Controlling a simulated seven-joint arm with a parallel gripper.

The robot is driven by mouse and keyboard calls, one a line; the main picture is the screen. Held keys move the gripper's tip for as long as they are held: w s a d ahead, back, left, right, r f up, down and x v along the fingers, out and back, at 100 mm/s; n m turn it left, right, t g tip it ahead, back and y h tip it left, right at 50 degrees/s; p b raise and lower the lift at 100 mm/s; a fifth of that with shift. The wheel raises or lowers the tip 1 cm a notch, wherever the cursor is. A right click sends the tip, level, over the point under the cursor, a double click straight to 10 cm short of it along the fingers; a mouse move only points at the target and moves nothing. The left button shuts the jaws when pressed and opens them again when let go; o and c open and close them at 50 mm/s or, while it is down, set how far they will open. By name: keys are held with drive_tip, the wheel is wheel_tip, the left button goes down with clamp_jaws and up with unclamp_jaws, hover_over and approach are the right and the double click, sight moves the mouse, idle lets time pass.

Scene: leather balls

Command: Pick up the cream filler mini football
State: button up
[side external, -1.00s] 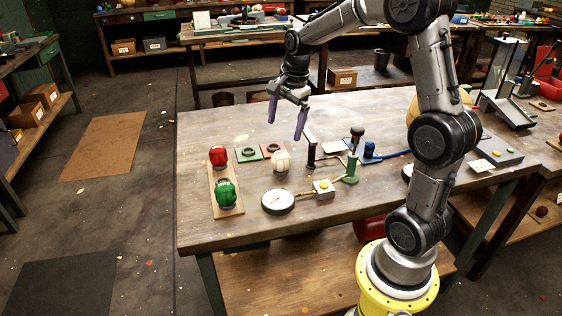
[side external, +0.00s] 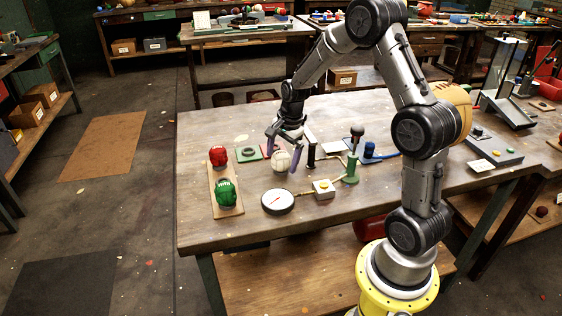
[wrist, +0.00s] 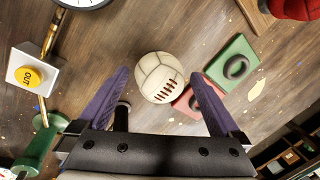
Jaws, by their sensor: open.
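The cream ball (side external: 281,162), with panel seams and dark lacing, sits on the wooden table. In the wrist view the cream ball (wrist: 158,72) shows between and just beyond my fingertips. My gripper (side external: 281,159) is open above it, pointing down, its two purple fingers on either side of the ball. Its fingers (wrist: 159,74) also show in the wrist view, with gaps to the ball. I cannot tell how far the tips are above the table.
Red (side external: 218,155) and green (side external: 226,192) balls stand on a wooden board at left. Red and green pads with dark rings (wrist: 236,67) lie close to the cream ball. A round gauge (side external: 278,201), a button box (side external: 324,189) and a green pump (side external: 351,168) stand nearby.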

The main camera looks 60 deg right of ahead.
drive_tip(key=c, duration=1.5)
